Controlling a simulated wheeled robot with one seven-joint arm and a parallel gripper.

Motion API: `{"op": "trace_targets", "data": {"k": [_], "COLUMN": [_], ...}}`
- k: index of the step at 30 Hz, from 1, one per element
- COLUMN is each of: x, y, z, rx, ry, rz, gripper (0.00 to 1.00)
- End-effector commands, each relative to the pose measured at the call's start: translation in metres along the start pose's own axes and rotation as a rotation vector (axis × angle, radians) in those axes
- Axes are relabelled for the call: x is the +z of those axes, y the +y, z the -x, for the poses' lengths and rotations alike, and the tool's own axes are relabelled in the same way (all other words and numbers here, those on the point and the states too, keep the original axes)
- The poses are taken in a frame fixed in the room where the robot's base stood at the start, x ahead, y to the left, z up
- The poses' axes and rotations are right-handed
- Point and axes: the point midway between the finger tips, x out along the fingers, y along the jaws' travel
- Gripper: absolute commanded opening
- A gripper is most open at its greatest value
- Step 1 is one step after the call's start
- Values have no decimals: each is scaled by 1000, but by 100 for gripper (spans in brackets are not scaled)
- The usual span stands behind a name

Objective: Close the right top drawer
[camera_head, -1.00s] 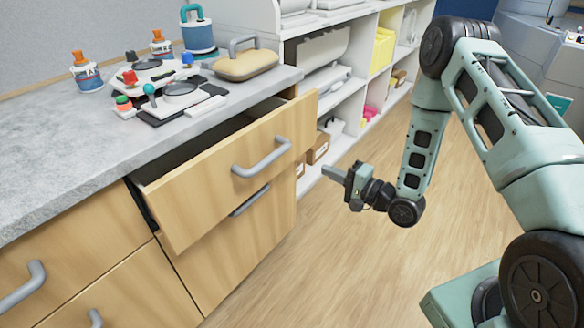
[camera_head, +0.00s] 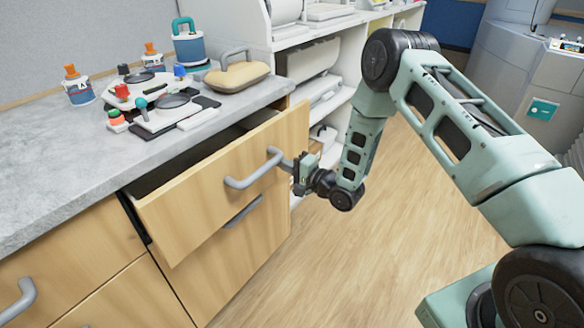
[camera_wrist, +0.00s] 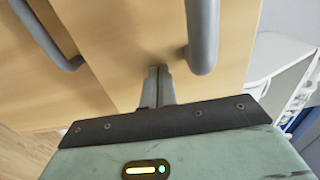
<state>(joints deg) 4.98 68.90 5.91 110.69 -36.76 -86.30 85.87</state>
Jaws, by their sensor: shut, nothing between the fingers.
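The right top drawer (camera_head: 190,205) has a wooden front and is pulled open from the cabinet under the grey counter. Its grey bar handle (camera_head: 252,172) is on the front. My gripper (camera_head: 288,162) is at the drawer front, beside the right end of the handle. In the wrist view the fingers of my gripper (camera_wrist: 157,78) are together and point at the wooden front (camera_wrist: 130,50), with the handle (camera_wrist: 203,35) just to their right. The fingertips are at or very near the wood; I cannot tell if they touch. Nothing is between the fingers.
Below is another drawer (camera_head: 235,245), shut. White shelves (camera_head: 325,60) stand at the back right. The wooden floor (camera_head: 370,270) is clear.

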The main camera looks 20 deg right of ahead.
Motion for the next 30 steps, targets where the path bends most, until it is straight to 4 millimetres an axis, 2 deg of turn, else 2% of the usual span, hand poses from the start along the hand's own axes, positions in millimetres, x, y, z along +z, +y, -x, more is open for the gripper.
{"op": "trace_targets", "data": {"k": [13, 17, 24, 30], "x": [0, 0, -1, 0], "y": [1, 3, 4, 1], "z": [-6, -30, -88, -105], "rx": [-1, -5, -4, 0], "ry": [0, -1, 0, 0], "rz": [0, 0, 1, 0], "gripper": [0, 0, 0, 0]}}
